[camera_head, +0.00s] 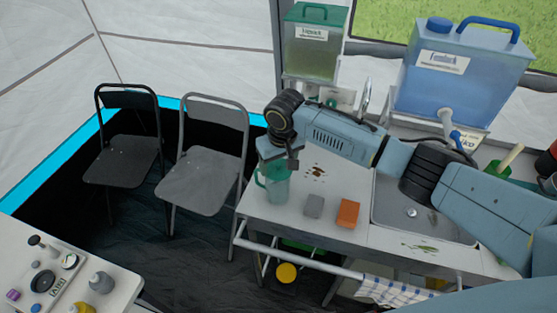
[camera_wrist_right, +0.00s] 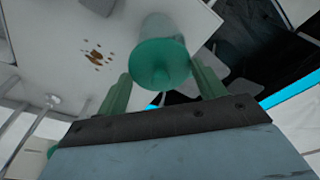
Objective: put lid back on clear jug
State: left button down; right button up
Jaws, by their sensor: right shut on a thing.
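The clear jug (camera_head: 275,187), with a green tint and a handle on its left, stands upright near the left end of the counter (camera_head: 285,227). The green lid (camera_wrist_right: 160,62), round with a small knob, lies between the fingers of my right gripper (camera_head: 279,160) in the right wrist view, in line with the jug body (camera_wrist_right: 158,26). My right gripper is shut on the lid, right at the top of the jug. The gripper hides the jug's rim, so I cannot tell whether the lid touches it. My left gripper is not in view.
A grey block (camera_head: 314,206) and an orange block (camera_head: 348,213) lie right of the jug. Brown stains (camera_head: 316,173) mark the counter behind them. A sink (camera_head: 412,212) is further right. Green (camera_head: 313,52) and blue (camera_head: 458,75) water containers stand behind. Two folding chairs (camera_head: 205,180) stand left.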

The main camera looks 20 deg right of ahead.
jog(key=shift+f+p, duration=0.15)
jog(key=shift+p, duration=0.2)
dwell(0.8)
jog(key=shift+p, duration=0.5)
dwell(0.4)
jog(key=o, duration=1.1)
jog(key=shift+o, duration=0.2)
notch_tip(320, 180, up, 5)
jog(key=p, duration=0.5)
jog(key=shift+p, duration=0.4)
jog(key=shift+r, duration=1.05)
